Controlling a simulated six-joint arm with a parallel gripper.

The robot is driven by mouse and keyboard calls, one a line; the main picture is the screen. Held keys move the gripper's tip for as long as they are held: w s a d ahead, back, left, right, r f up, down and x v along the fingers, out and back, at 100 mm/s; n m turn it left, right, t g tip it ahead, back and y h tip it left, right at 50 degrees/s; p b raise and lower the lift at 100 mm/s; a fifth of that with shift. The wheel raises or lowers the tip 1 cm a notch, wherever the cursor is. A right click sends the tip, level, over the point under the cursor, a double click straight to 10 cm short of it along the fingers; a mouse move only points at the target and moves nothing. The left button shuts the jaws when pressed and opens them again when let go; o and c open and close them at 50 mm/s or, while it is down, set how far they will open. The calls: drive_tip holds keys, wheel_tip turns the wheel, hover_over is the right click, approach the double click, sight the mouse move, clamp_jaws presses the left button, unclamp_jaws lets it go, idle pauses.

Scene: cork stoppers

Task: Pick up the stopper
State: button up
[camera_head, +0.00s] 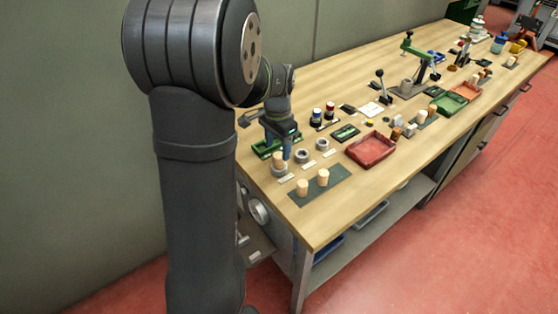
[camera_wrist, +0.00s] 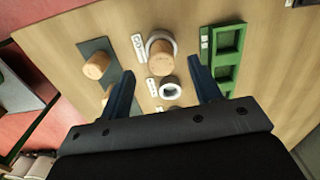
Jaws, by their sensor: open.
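Several tan cork stoppers are in view. One stopper (camera_head: 278,159) sits in a pale ring holder near the left end of the bench; it also shows in the wrist view (camera_wrist: 160,57), beyond my fingertips. Two more stoppers (camera_head: 302,187) (camera_head: 323,177) stand upright on a dark mat (camera_head: 335,186); in the wrist view one (camera_wrist: 97,65) is clear and the other (camera_wrist: 107,94) is partly hidden by the left finger. My gripper (camera_wrist: 161,64) is open, with blue fingers and nothing between them. In the head view it is above the ring holders (camera_head: 286,152).
Two empty ring holders (camera_head: 302,156) (camera_head: 322,144) stand in a row with small white labels. A green tray (camera_wrist: 229,45) lies right of the fingers in the wrist view. A red tray (camera_head: 371,149), jars and tools stand farther along. Bare wood lies at the bench's front edge.

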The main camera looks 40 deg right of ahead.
sight(278, 155)
wheel_tip(278, 155, down, 5)
drive_tip(key=shift+d, duration=0.15)
drive_tip(key=c, duration=1.1)
